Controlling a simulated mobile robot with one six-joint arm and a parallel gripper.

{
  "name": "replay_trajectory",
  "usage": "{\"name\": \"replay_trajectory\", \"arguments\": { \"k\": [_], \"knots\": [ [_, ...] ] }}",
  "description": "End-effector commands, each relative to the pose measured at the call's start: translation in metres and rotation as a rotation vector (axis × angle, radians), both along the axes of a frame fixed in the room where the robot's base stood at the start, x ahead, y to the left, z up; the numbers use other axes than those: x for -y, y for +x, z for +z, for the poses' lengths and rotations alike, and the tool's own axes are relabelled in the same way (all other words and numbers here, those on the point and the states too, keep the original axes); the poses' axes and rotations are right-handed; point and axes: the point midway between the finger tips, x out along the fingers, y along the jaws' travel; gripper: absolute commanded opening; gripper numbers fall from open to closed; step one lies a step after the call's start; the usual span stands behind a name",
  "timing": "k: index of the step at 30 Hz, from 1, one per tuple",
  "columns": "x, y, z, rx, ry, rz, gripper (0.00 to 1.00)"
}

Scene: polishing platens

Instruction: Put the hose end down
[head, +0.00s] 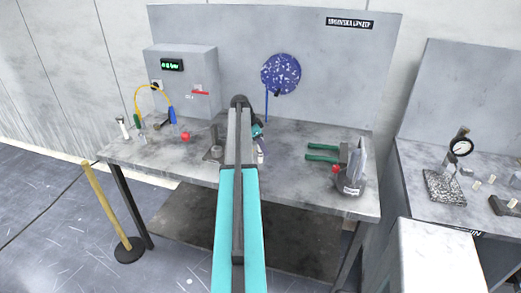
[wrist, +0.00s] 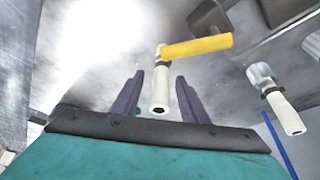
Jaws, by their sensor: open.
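My gripper (wrist: 160,92) shows in the wrist view with its two dark purple fingers apart. A white tube-like piece (wrist: 160,95) with a dark open end shows between the fingers, with a yellow bar (wrist: 197,46) at its upper end. I cannot tell whether the fingers touch it, or if it is the hose end. In the head view my gripper (head: 258,133) is over the middle of the bench, and a small white piece (head: 260,157) shows just below it. A yellow hose (head: 153,88) arches at the grey box, with a blue end (head: 172,116).
The bench (head: 310,198) carries a red knob (head: 185,136) at left and a green-handled tool (head: 322,152) at right. A blue speckled disc (head: 281,74) is on the back panel. A second white tube (wrist: 285,112) is right of my fingers. A yellow post (head: 107,210) stands at front left.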

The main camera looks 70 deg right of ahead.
Motion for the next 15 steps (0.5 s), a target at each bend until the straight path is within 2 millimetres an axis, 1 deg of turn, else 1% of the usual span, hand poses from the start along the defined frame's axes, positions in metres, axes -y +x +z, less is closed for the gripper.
{"name": "replay_trajectory", "arguments": {
  "k": [6,15],
  "knots": [
    [0.004,-0.006,-0.014,0.0,0.0,-0.001,0.4],
    [0.005,-0.006,-0.016,0.0,-0.001,-0.002,0.4]
  ]
}}
